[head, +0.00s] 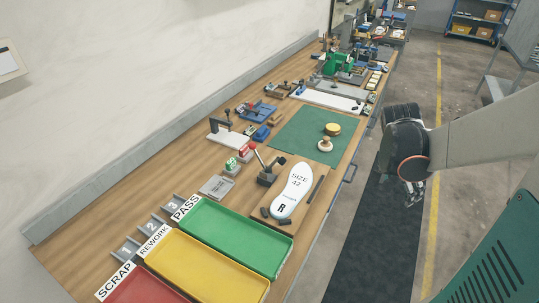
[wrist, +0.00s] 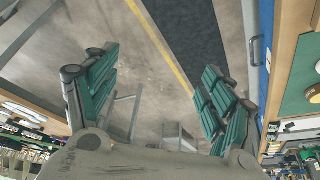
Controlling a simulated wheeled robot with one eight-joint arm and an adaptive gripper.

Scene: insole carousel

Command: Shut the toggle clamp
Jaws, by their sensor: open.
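The toggle clamp (head: 266,177) is a dark fixture on the wooden bench, at the left edge of the white insole board marked SIZE 42 R (head: 292,190). Its lever (head: 257,155) stands raised, tilted up and to the left, with a red grip at its top. My gripper (head: 412,194) hangs over the floor to the right of the bench, well apart from the clamp, partly hidden by my arm. I cannot make out the clamp in the wrist view.
Green (head: 238,236), yellow (head: 207,262) and red (head: 150,288) trays fill the near bench. A green mat (head: 304,136) with a wooden knob (head: 325,145) and a round tin (head: 332,129) lies beyond the insole. Small red and green blocks stand left of the clamp. The aisle floor is clear.

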